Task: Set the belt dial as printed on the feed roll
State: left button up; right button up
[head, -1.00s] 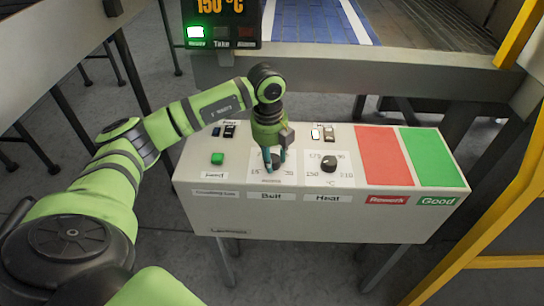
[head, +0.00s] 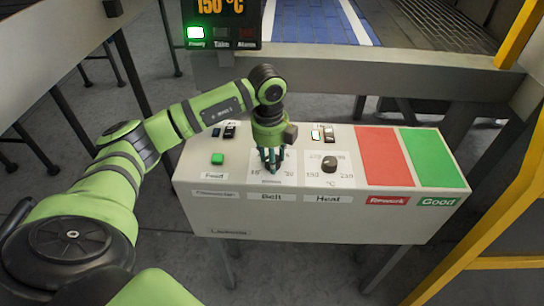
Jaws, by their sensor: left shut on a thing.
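The belt dial sits on its white scale card (head: 290,174) on the console top, above the "Belt" label (head: 271,197). My left gripper (head: 271,168) points down over it and is shut on the dial. Its fingers hide most of the knob, so the pointer's setting cannot be read. Small numbers show on the card beside the fingers. No feed roll or print on one can be made out. My right gripper is not in view.
Right of the belt dial is the dark heat dial (head: 329,164). A green feed button (head: 217,158) is to the left. Red (head: 384,156) and green (head: 432,157) pads cover the console's right end. A display (head: 221,22) reading 150 °C stands behind.

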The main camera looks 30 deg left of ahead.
pick_arm(q)
jog(key=o, duration=1.1)
jog(key=shift+s+d+f, duration=0.15)
jog(key=shift+f, duration=0.05)
jog(key=shift+o, duration=0.2)
jog(key=shift+r, duration=0.1)
jog(key=shift+r, duration=0.2)
notch_tip(320, 180, up, 12)
jog(key=shift+s+f, duration=0.2)
jog(key=shift+s, duration=0.05)
